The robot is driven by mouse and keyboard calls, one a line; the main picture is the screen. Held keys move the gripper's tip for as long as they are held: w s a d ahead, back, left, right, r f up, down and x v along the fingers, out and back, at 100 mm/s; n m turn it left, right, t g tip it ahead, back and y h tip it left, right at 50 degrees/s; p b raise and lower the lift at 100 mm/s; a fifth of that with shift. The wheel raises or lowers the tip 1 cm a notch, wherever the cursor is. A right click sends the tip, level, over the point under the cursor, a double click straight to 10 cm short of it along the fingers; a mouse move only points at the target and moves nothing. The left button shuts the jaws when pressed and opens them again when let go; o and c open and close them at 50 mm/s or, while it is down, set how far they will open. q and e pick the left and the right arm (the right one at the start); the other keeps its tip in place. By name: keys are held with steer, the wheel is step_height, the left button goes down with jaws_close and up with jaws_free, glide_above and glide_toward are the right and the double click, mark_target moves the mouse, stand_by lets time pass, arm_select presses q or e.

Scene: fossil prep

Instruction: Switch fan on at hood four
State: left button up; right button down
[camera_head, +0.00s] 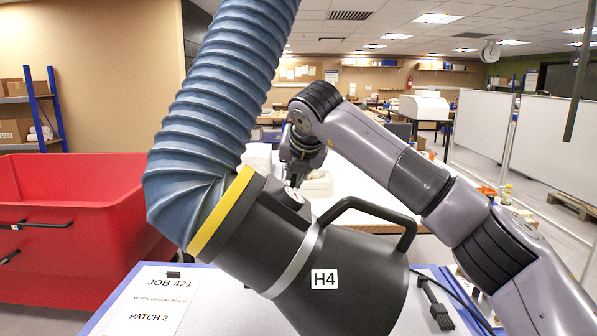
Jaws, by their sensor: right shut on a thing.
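The hood marked H4 (345,283) is a dark grey cone with a black handle (365,207), a light band and a yellow collar (221,213). It hangs tilted from a thick blue ribbed hose (215,95). A raised black housing with a small light-coloured part, which looks like the switch (293,196), sits on its upper side. My right gripper (295,182) points down at this housing, its fingers closed at the small part. The fingertips are small and partly hidden, and I cannot read the switch's position. My left gripper is not in view.
Below the hood is a blue-edged work surface with a paper sheet (152,302) reading JOB 421, PATCH 2, and a black brush (437,305). A large red bin (75,190) stands at left. A pale table (365,178) is behind; white partitions (553,150) stand at right.

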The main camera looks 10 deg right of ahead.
steer(key=shift+a, duration=0.1)
stand_by(0.3)
steer(key=c, duration=2)
jaws_free()
steer(key=shift+r, duration=0.15)
steer(key=v, duration=1.1)
steer(key=shift+s+a+r, duration=0.25)
steer(key=shift+s+r, duration=0.05)
